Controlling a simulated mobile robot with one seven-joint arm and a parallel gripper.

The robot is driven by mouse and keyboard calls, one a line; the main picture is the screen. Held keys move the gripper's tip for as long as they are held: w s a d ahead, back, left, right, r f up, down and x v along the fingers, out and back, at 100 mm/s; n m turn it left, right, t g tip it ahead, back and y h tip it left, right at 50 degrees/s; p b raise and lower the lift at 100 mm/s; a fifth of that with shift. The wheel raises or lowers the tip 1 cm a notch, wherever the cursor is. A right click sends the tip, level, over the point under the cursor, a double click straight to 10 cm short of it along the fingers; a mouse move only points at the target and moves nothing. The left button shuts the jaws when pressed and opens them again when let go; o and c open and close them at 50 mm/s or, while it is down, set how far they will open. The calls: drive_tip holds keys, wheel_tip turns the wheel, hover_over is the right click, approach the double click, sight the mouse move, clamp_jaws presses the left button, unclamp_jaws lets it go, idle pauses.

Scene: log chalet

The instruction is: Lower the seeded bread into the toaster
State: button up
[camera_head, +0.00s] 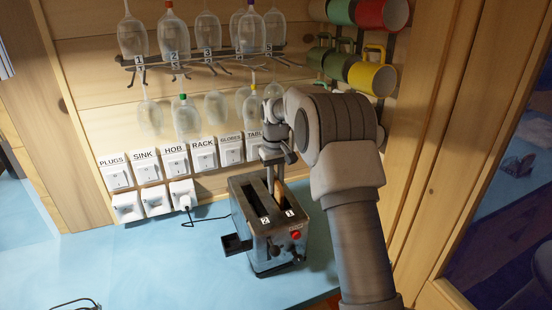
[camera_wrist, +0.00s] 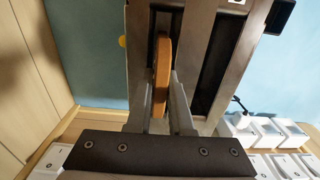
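The toaster (camera_head: 262,233) stands on the blue counter, a worn metal box with two slots marked 1 and 2. The seeded bread (camera_head: 278,187), a brown slice, stands on edge in slot 1, with its upper part showing above the slot. In the wrist view the bread (camera_wrist: 162,65) is upright along the slot, between my two fingers. My gripper (camera_head: 277,178) points down over slot 1 and is shut on the slice; it also shows in the wrist view (camera_wrist: 161,88). Slot 2 (camera_wrist: 229,55) looks empty. The bread's lower part is hidden inside the toaster.
A black tray (camera_head: 237,244) sticks out of the toaster's left side, and a red button (camera_head: 296,234) is on its front. Labelled switches (camera_head: 174,162) and sockets line the wall behind. Hanging glasses (camera_head: 205,35) and mugs (camera_head: 372,76) are above.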

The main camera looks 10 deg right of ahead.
wheel_tip(320, 180, up, 17)
drive_tip(key=shift+s+r+p, duration=0.2)
drive_tip(key=shift+s+p, duration=0.1)
idle(0.4)
drive_tip(key=s+r+m+t, duration=0.1)
drive_tip(key=s+r+t, duration=0.4)
drive_tip(key=s, duration=1.3)
drive_tip(key=s+f, duration=0.3)
drive_tip(key=s, duration=0.6)
drive_tip(key=s+f+m, duration=0.1)
drive_tip(key=s+f, duration=0.2)
drive_tip(key=s, duration=0.6)
drive_tip(key=shift+s+f, duration=0.35)
drive_tip(key=shift+s, duration=0.05)
